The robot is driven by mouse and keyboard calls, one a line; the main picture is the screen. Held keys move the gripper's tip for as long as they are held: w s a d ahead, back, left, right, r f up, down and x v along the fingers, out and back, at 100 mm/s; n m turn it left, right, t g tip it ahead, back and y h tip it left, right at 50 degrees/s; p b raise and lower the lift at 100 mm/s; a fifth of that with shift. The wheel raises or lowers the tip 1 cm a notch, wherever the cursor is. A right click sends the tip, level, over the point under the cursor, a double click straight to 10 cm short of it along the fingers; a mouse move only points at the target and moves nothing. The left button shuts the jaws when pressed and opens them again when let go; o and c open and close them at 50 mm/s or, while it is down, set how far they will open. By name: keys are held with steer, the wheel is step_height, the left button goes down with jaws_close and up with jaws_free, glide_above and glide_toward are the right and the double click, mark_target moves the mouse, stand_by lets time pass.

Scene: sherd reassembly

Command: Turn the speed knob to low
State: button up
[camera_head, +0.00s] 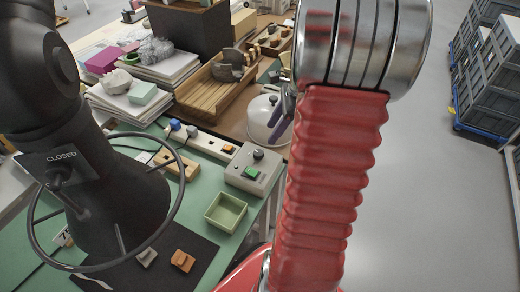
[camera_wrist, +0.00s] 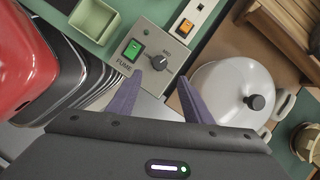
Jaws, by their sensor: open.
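The speed knob (camera_wrist: 159,61) is a small dark knob on a grey control box (camera_wrist: 143,42). A lettered label that looks like MID is beside it. A light pointer mark shows on the knob, but its exact setting is hard to read. In the head view the knob (camera_head: 258,154) stands on the box (camera_head: 240,176) on the green bench. My gripper (camera_wrist: 159,76) is open, its two purple fingers apart, with the knob between and just beyond the tips in the wrist view. In the head view my gripper (camera_head: 281,112) is partly hidden behind my red arm sleeve.
A lit green switch (camera_wrist: 133,50) labelled FUME is left of the knob. A green tray (camera_head: 226,212), a power strip (camera_head: 212,146) and a white lidded pot (camera_wrist: 232,95) stand close by. A wooden rack (camera_head: 205,95) is farther back.

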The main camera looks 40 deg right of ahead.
mark_target(259, 153)
steer(key=x, duration=1.1)
steer(key=shift+s+d, duration=0.1)
steer(key=shift+c, duration=0.7)
steer(key=c, duration=0.9)
